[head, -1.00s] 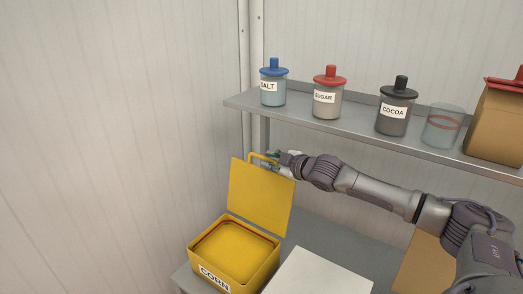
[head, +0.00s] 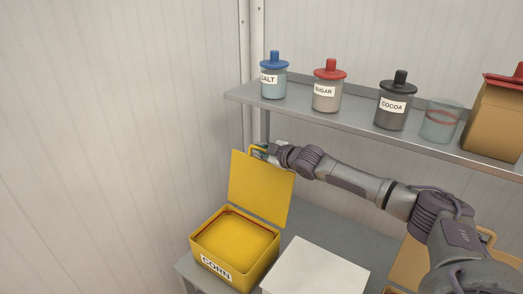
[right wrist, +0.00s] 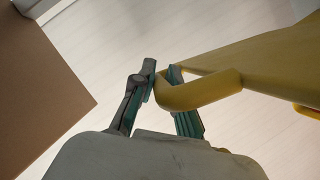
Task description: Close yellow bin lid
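The yellow bin (head: 205,258), labelled CORN, stands on the grey table with its lid open. The yellow lid (head: 260,190) stands up steeply from the bin's back edge, its looped handle (head: 257,147) at the top. My right gripper (head: 262,151) is at this handle. In the right wrist view, the handle (right wrist: 200,92) runs between the two teal-padded fingers (right wrist: 162,75), one finger inside the loop and one outside, and they appear closed on it. My left gripper is not in view.
A shelf (head: 300,112) above the table holds the salt (head: 273,85), sugar (head: 326,97) and cocoa (head: 391,117) jars, a clear jar (head: 440,122) and a brown box (head: 495,115). A white lid or box (head: 315,268) is right of the bin.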

